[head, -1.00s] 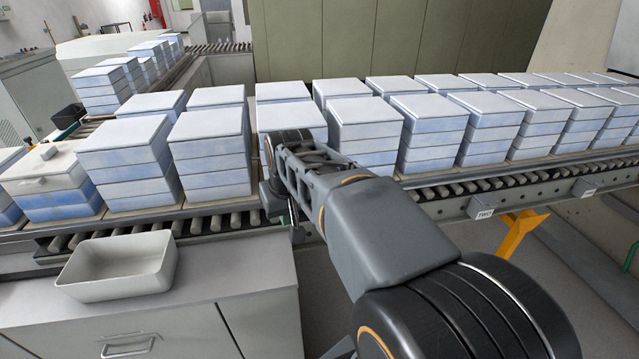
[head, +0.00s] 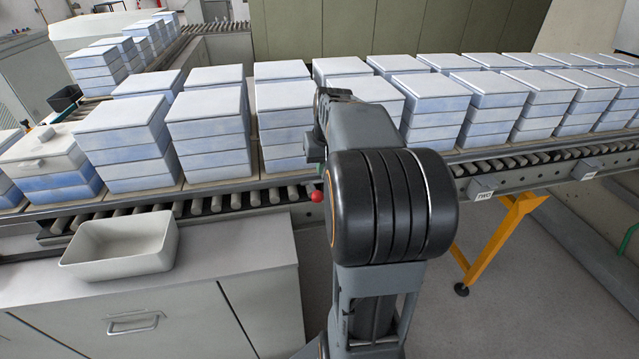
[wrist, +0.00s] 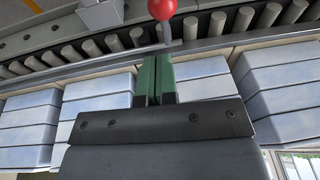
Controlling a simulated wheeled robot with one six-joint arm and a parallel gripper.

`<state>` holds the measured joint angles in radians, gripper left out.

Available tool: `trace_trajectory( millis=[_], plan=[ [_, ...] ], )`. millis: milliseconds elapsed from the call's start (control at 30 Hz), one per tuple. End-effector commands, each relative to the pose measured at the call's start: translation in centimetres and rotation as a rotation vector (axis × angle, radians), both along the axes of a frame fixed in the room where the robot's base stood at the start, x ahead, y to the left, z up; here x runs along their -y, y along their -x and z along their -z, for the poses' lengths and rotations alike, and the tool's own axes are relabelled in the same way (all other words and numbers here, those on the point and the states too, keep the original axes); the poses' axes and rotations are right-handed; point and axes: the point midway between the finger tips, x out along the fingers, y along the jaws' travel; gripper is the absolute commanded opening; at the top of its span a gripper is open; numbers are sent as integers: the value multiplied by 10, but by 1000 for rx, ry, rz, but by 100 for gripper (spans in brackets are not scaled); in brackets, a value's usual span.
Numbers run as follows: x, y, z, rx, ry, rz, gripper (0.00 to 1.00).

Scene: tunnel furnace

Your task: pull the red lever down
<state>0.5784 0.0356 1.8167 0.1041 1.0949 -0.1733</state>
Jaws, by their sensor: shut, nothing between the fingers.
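The red lever's round knob (head: 317,196) shows in the head view just left of my arm, at the front edge of the roller conveyor. In the wrist view the red knob (wrist: 161,8) is at the top edge, partly cut off, with a short grey stem below it. My gripper (wrist: 156,62) has green fingertips, pressed together and empty. In the picture the tips lie just below the stem and knob; whether they touch the stem I cannot tell.
The roller conveyor (head: 213,204) carries stacks of pale blue boxes (head: 122,140) close behind the lever. An empty grey bin (head: 122,246) stands on the cabinet (head: 230,270) at left. A yellow support leg (head: 495,238) is at right. Floor is clear between them.

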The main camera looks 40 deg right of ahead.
Motion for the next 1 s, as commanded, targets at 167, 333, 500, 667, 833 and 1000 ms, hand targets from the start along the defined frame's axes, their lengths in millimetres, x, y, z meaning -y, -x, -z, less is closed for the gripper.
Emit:
trace_trajectory(
  millis=[167, 333, 500, 667, 833, 1000],
  plan=[
    [-3, -3, 28, -2, -2, 0, 0],
    [-7, -1, 45, -1, 0, -1, 0],
    [-10, -1, 53, 0, 0, -1, 0],
    [-10, 0, 56, 1, 1, -1, 0],
    [-10, 0, 55, 1, 1, -1, 0],
    [-6, 3, 60, 13, 6, 10, 0]
  ],
)
